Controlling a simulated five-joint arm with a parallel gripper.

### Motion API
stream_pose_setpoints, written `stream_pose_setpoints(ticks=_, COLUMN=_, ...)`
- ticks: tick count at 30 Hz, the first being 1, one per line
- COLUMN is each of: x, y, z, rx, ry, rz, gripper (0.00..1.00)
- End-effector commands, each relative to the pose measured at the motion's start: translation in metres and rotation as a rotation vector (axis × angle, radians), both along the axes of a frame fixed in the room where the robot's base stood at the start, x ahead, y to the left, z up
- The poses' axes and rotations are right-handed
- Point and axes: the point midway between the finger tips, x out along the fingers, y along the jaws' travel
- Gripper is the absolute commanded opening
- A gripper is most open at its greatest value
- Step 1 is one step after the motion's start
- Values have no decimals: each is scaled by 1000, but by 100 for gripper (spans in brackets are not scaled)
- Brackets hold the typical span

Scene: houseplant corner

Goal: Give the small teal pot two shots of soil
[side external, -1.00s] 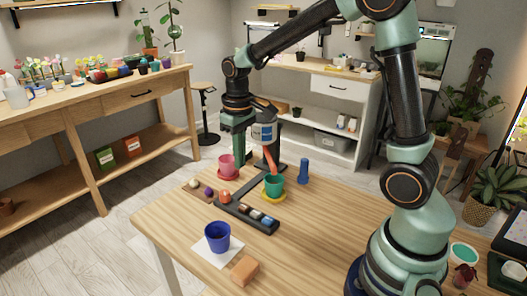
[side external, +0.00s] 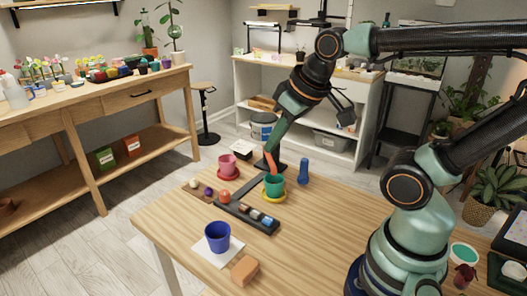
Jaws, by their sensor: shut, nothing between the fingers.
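The small teal pot (side external: 273,186) stands upright on a yellow saucer (side external: 269,199) near the table's far edge. An orange-red chute (side external: 271,161) slopes down to its mouth. A white and blue hopper (side external: 263,124) shows just above and behind it, partly hidden. My gripper (side external: 273,146) points down and to the left, with its shut, empty fingers at the chute's upper end. I cannot tell whether they touch it. The inside of the teal pot is too small to read, so any soil is not visible.
A pink pot (side external: 227,163) on a red saucer and a blue cylinder (side external: 303,172) flank the teal pot. A dark tray (side external: 262,227) with small items lies in front. A blue pot (side external: 217,235) and an orange-brown block (side external: 244,269) are nearer. The table's middle right is bare.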

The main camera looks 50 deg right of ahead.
Motion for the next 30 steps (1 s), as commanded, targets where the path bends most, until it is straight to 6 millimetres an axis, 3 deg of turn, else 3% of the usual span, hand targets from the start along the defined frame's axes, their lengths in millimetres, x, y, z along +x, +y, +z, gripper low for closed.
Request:
stream_pose_setpoints(ticks=16, x=5, y=-1, z=0, rx=-1, ry=24, rz=0, gripper=0)
stream_pose_setpoints(ticks=30, x=58, y=-11, z=-19, rx=-7, ry=257, rz=-2, gripper=0)
